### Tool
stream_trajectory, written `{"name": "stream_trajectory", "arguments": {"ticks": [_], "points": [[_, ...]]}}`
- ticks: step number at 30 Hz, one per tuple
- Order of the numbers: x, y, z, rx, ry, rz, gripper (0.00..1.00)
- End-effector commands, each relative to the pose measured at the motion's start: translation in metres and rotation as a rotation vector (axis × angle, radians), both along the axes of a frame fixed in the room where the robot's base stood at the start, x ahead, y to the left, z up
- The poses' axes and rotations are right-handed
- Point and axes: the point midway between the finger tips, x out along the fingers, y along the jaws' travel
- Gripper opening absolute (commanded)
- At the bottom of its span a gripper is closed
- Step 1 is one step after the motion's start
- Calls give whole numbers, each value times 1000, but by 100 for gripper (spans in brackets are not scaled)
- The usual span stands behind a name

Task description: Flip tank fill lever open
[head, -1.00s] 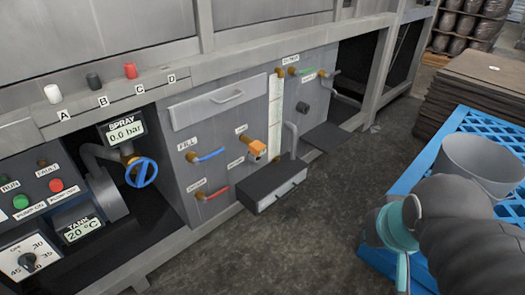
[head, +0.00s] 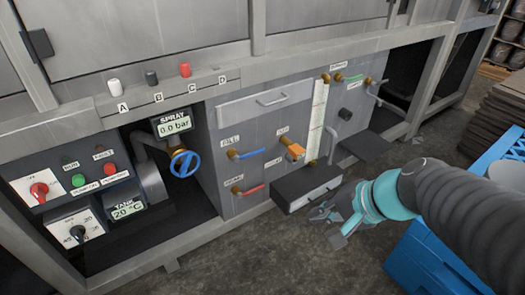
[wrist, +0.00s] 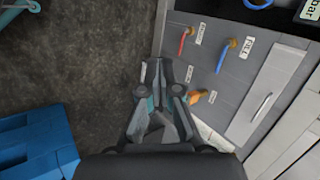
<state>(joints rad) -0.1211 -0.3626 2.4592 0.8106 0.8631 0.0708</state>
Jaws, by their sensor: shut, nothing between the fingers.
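The fill lever (head: 250,154) is a blue handle on a brass valve, beside the FILL label on the machine's grey panel. It points to the right from its valve, roughly level. It also shows in the wrist view (wrist: 222,57), right of centre. My gripper (head: 322,214) is shut and empty, in front of the dark box low on the panel. It is right of the lever and lower in the picture, clear of it. In the wrist view my gripper (wrist: 161,72) is over the floor, left of the levers.
A red lever (head: 250,189) sits below the blue one. An orange-handled valve (head: 293,152) is to the right. The dark box (head: 305,185) juts out from the panel. A blue wheel valve (head: 185,164) stands left. A blue pallet (head: 430,262) lies right. Floor in front is open.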

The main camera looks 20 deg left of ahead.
Motion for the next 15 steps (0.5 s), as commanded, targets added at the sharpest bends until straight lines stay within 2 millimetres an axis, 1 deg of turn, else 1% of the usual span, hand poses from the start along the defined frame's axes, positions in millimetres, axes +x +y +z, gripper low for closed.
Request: {"name": "stream_trajectory", "arguments": {"ticks": [1,3,5,6,9,11,15], "points": [[8,16,4,72,61,-40,0],[21,38,7,177,139,-111,0],[34,54,8,262,209,-178,0],[42,65,9,316,256,-227,0],[66,87,7,441,371,-354,0],[80,99,4,510,441,-438,0],[115,119,-12,648,594,-652,0]]}}
